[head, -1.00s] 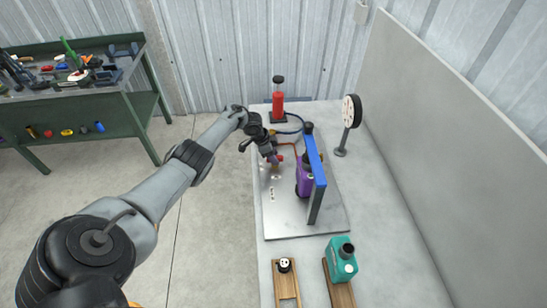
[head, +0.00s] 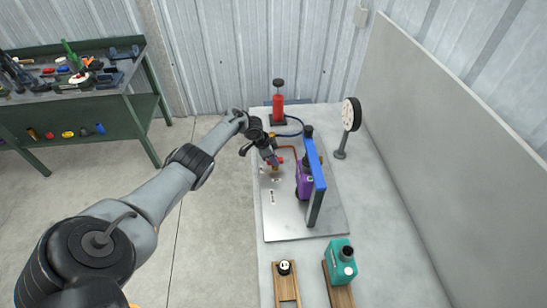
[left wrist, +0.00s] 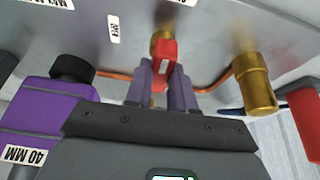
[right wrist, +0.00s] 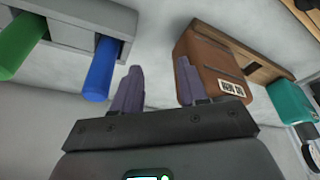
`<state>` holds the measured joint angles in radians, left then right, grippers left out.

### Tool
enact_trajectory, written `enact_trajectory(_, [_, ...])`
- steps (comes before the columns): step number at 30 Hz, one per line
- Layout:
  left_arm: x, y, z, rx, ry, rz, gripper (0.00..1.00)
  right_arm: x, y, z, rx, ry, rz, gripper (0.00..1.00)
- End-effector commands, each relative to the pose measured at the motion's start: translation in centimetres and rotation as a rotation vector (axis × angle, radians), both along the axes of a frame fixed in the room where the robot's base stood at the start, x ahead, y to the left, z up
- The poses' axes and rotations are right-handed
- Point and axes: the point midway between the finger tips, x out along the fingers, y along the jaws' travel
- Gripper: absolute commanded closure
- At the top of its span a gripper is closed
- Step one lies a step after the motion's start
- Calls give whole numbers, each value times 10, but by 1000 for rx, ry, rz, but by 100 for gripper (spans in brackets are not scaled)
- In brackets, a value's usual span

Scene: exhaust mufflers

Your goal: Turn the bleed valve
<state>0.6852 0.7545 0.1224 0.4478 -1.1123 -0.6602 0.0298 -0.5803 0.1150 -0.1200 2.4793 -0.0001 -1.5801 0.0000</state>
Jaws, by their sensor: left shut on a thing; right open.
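The bleed valve shows in the left wrist view as a red handle (left wrist: 164,62) on a brass fitting (left wrist: 160,38), with a copper pipe running behind it. My left gripper (left wrist: 164,75) is shut on the red handle, one finger on each side of it. In the head view my left gripper (head: 272,160) reaches down to the metal plate (head: 285,222), left of the blue upright frame (head: 315,165). My right gripper (right wrist: 158,85) shows only in its own wrist view. It is open and empty.
A purple container (left wrist: 45,108) stands beside the left gripper, and a brass cylinder (left wrist: 255,85) is on its other side. A red pump (head: 278,105) and a round dial (head: 350,115) stand at the back. A teal bottle (head: 340,262) stands in front. The right wrist view shows a brown container (right wrist: 210,65).

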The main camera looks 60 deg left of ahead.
Motion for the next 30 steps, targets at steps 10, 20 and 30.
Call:
enact_trajectory(10, [-2,-3,6,0,6,236,100,0,-1,57,-5,-1,4,57])
enact_trajectory(20, [-2,-5,3,0,5,551,100,0,-2,101,-9,-2,6,57])
enact_trajectory(30, [-1,-8,0,-2,3,874,100,0,-1,126,-5,-2,4,57])
